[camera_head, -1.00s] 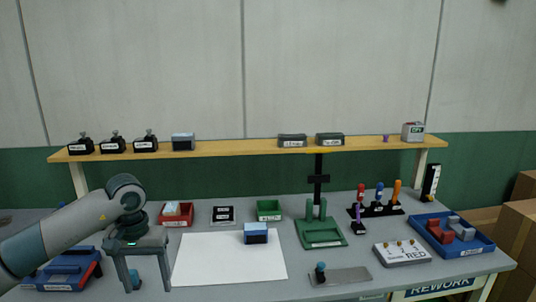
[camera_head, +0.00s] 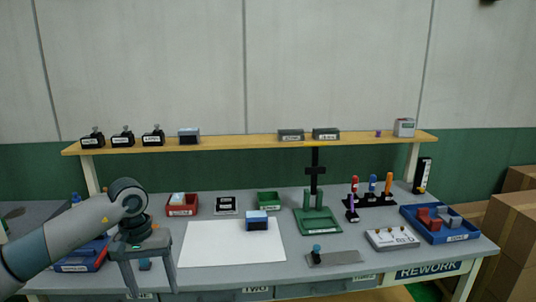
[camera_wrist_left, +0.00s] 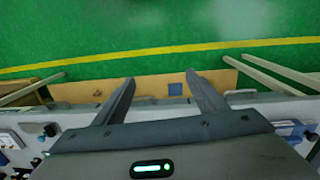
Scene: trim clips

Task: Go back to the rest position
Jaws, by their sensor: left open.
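My left gripper (camera_head: 154,278) hangs over the left front part of the grey workbench (camera_head: 240,276), its fingers pointing down. The fingers are apart with nothing between them. In the left wrist view the gripper (camera_wrist_left: 160,85) also shows two spread, empty fingers, with green floor beyond. A white sheet (camera_head: 220,252) lies to the right of the gripper. A blue and black box (camera_head: 257,221) stands on the sheet's upper right part. My right gripper is not in view.
A blue tray (camera_head: 92,266) is partly behind my left arm. A red bin (camera_head: 182,211), green bin (camera_head: 268,208), green fixture (camera_head: 318,228) and right blue tray (camera_head: 460,238) stand on the bench. A wooden shelf (camera_head: 240,142) runs above. Brown boxes (camera_head: 510,235) are at the right.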

